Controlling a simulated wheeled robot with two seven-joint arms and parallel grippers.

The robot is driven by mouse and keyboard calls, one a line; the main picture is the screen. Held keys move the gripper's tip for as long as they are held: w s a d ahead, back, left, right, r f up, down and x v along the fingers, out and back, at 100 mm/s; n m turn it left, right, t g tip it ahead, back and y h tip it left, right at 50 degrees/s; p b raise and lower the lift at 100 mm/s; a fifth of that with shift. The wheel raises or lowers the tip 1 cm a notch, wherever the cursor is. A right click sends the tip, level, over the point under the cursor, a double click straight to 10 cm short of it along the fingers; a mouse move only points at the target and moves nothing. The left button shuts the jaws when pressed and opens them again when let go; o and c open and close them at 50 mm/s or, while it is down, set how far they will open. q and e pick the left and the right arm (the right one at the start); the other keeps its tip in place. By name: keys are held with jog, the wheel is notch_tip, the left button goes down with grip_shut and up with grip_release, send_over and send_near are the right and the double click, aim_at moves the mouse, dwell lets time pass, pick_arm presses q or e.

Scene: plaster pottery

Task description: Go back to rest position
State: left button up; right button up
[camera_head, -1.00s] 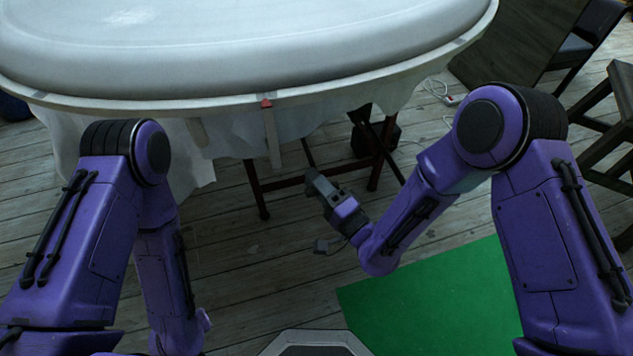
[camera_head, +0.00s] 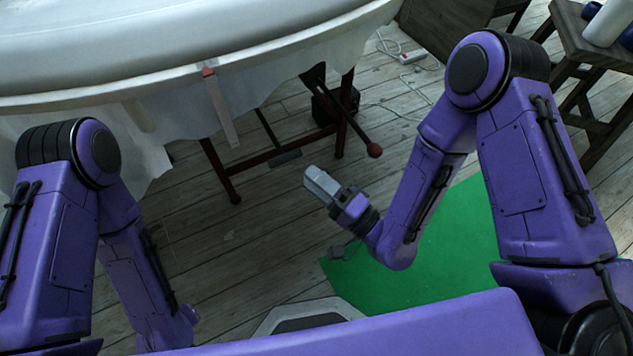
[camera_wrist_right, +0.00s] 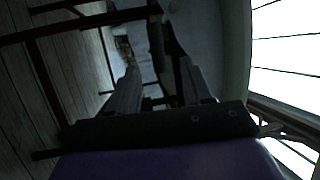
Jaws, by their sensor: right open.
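My right gripper (camera_head: 322,183) hangs above the plank floor, in front of the white table and apart from it. It is open and nothing shows in it. Its fingers also show in the right wrist view (camera_wrist_right: 158,85), spread apart, with the dark underside of the table beyond them. My left arm (camera_head: 140,260) is folded downward at the left of the head view. Its gripper is not visible.
A large white round table (camera_head: 150,50) with hanging cloth fills the upper left. Its dark red legs (camera_head: 218,172) stand below. A black box (camera_head: 335,103) and cables lie under it. A green mat (camera_head: 440,245) lies right of centre. A wooden stool (camera_head: 590,45) stands upper right.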

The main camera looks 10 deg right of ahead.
dwell(0.5)
jog(key=s+d+f+n+g+h, duration=0.2)
jog(key=s+d+f+g+h, duration=0.4)
jog(key=d+f, duration=0.4)
jog(key=s+d+f+n+g+h, duration=0.1)
jog(key=s+d+f+g+h, duration=0.25)
jog(key=d+f+h, duration=0.6)
jog(key=s+d+f+g, duration=0.2)
jog(key=s+d+f, duration=0.15)
jog(key=s, duration=0.35)
notch_tip(320, 180, up, 14)
jog(key=s+d+h+p, duration=0.1)
jog(key=p, duration=1.3)
jog(key=shift+s+r+m+p, duration=0.2)
jog(key=shift+s+m+p, duration=0.1)
jog(key=shift+m, duration=0.1)
